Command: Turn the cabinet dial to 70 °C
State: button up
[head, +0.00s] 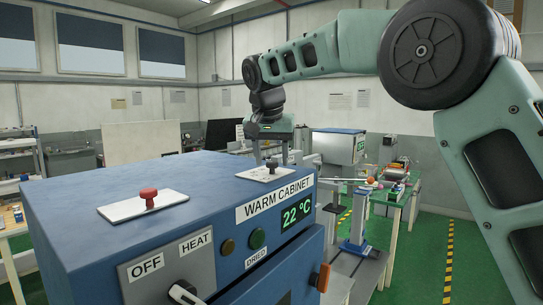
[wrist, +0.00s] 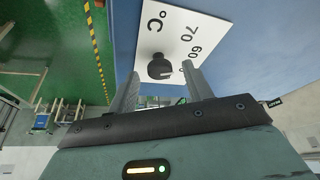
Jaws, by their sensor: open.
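The dial is a small black knob (wrist: 159,66) on a white plate (wrist: 180,28) marked °C, 70 and 60 in the wrist view. Its pointer direction is not clear. In the head view the dial plate (head: 256,174) lies on the far right of the blue cabinet's top (head: 95,200). My gripper (head: 270,155) points down over it, open. In the wrist view its two fingers stand on either side of the knob, apart from each other; I cannot tell whether they touch it. The green cabinet display (head: 297,213) reads 22 °C.
A red knob (head: 148,197) on a white plate sits at the left of the cabinet top. A bench with equipment (head: 397,190) stands behind on the right.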

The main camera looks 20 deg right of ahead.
jog(key=shift+w+f, duration=0.1)
jog(key=shift+f, duration=0.1)
jog(key=c, duration=1)
jog(key=shift+o, duration=0.2)
jog(key=shift+d+n, duration=0.1)
jog(key=shift+n, duration=0.3)
jog(key=n+y, duration=0.1)
jog(key=n, duration=0.2)
jog(key=shift+d+n+y, duration=0.15)
jog(key=shift+n+y, duration=0.15)
jog(key=shift+d+n+y+p, duration=0.1)
jog(key=shift+n+y+p, duration=0.5)
jog(key=shift+n, duration=1.2)
